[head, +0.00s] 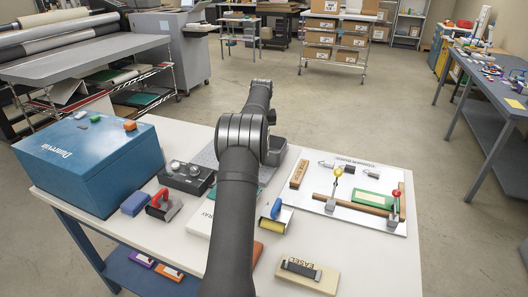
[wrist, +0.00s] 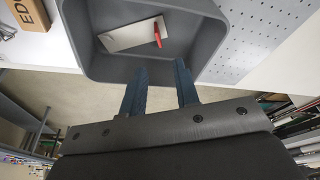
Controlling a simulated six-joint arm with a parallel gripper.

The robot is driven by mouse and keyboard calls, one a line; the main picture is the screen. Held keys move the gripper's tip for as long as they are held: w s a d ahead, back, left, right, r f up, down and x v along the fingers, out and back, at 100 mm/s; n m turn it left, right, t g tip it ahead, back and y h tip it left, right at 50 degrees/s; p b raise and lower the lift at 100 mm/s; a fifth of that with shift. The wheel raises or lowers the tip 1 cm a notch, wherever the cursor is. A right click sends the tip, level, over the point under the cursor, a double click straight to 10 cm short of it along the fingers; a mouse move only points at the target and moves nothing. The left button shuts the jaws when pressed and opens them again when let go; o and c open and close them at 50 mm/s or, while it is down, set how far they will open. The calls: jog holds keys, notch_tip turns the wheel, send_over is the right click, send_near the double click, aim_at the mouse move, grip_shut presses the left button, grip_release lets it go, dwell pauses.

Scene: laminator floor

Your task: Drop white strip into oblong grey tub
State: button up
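The oblong grey tub (wrist: 207,45) fills the upper middle of the wrist view. In the head view a grey tub edge (head: 279,148) shows beside my arm at the table's far edge. A white strip (wrist: 125,37) lies inside the tub, with a small red piece (wrist: 157,34) at its right end. My gripper (wrist: 160,84) has its two blue fingers apart with nothing between them. The fingertips are at the tub's near wall, apart from the strip. In the head view my arm hides the gripper.
A perforated grey plate (wrist: 262,38) lies beside the tub. A block marked with letters (wrist: 28,14) is on the other side. On the table are a blue box (head: 88,160), a black control box (head: 186,178), a white board with pins (head: 350,190) and an easel block (head: 307,275).

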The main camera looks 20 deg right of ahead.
jog(key=v, duration=1.7)
jog(key=shift+r, duration=0.2)
jog(key=shift+f, duration=0.1)
jog(key=x, duration=1.7)
jog(key=shift+f, duration=0.2)
jog(key=shift+r, duration=0.65)
